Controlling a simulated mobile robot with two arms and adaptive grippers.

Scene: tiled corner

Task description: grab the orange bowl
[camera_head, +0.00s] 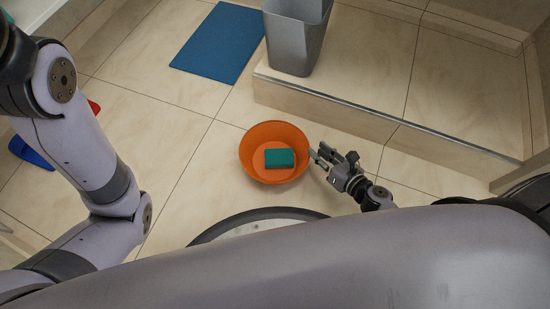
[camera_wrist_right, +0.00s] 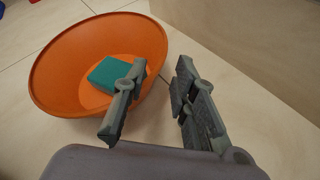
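The orange bowl (camera_head: 248,157) stands upright on the tiled floor in the head view, with a green block, sponge-like (camera_head: 280,158), inside it. My right gripper (camera_head: 326,156) is at the bowl's right side, close to the rim. In the right wrist view the gripper (camera_wrist_right: 160,70) is open, and the orange bowl (camera_wrist_right: 62,70) fills the upper left. One finger overlaps the bowl in the picture and the other is outside it, with the rim showing between them. I cannot tell whether either finger touches. My left arm shows at the left, but its gripper is out of view.
A blue mat (camera_head: 219,43) lies behind. Blue (camera_head: 30,151) and red (camera_head: 94,107) items are at the left. Floor left of the bowl is clear.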

